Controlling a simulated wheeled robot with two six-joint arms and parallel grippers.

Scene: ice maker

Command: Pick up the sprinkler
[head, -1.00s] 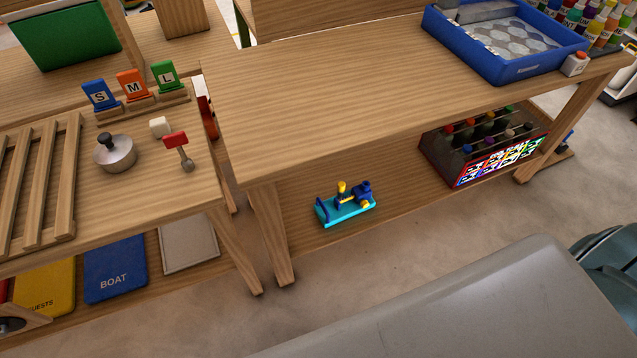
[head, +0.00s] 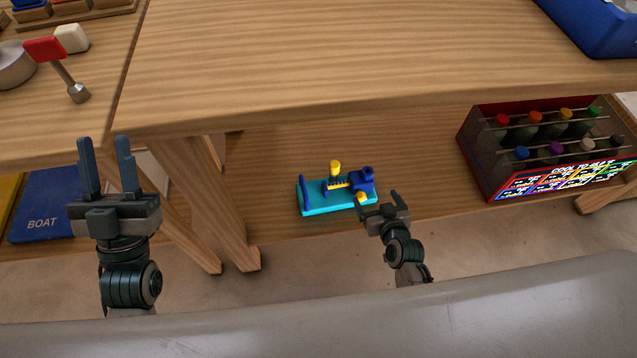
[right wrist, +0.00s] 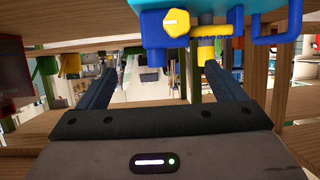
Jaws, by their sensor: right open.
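The sprinkler is a small blue and yellow device on a teal base (head: 335,197), standing on the lower shelf under the middle table. In the right wrist view the sprinkler (right wrist: 205,28) appears upside down at the top, just beyond the fingertips. My right gripper (head: 380,200) is open, at the right front end of the sprinkler. Its fingers show wide apart in the right wrist view (right wrist: 158,70), with nothing held. My left gripper (head: 103,145) is open and empty, with its fingers pointing up, in front of the left table's leg area, apart from the sprinkler.
A crate of bottles with coloured caps (head: 545,140) stands on the shelf to the right. The table top (head: 330,50) overhangs the shelf, and a wooden leg (head: 210,200) stands left of the sprinkler. A blue tray (head: 610,25) sits above. Shelf space around the sprinkler is clear.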

